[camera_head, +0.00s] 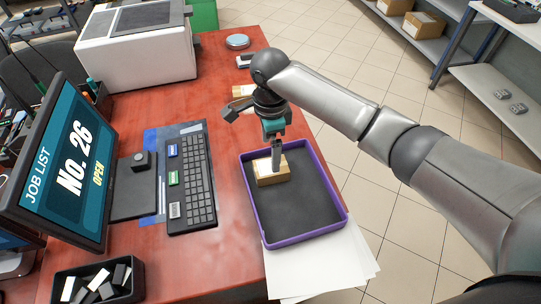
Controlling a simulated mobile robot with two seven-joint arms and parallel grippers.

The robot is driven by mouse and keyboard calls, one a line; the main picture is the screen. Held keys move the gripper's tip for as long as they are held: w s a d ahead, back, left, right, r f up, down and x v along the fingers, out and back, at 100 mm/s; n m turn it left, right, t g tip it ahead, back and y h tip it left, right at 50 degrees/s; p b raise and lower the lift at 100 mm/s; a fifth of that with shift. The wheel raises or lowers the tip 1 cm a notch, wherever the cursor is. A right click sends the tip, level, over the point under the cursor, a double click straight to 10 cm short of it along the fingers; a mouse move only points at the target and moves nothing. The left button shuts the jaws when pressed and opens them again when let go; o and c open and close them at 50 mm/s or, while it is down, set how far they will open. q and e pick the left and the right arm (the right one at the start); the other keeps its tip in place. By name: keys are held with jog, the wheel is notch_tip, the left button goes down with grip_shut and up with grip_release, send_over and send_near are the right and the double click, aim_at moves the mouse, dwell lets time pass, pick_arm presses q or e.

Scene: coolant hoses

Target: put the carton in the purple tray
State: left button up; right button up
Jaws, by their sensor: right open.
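The purple tray (318,232) lies on the right side of the red desk, with a dark grey floor inside. The small brown carton (268,179) with a pale label sits inside the tray, near its left wall toward the far end. My right gripper (276,165) is open and points down at the carton, its fingers overlapping the carton's upper part in the view. I cannot tell whether the fingers touch it. My left gripper is not in view.
White papers (322,268) lie under the tray's near end. A keyboard (190,180) lies left of the tray, with a monitor (62,165) beyond. A printer (137,45) stands at the back. A black bin (98,284) is at front left. Tiled floor lies right.

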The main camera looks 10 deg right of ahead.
aim_at(270, 166)
jog(key=shift+r+p, duration=0.4)
jog(key=shift+r, duration=2)
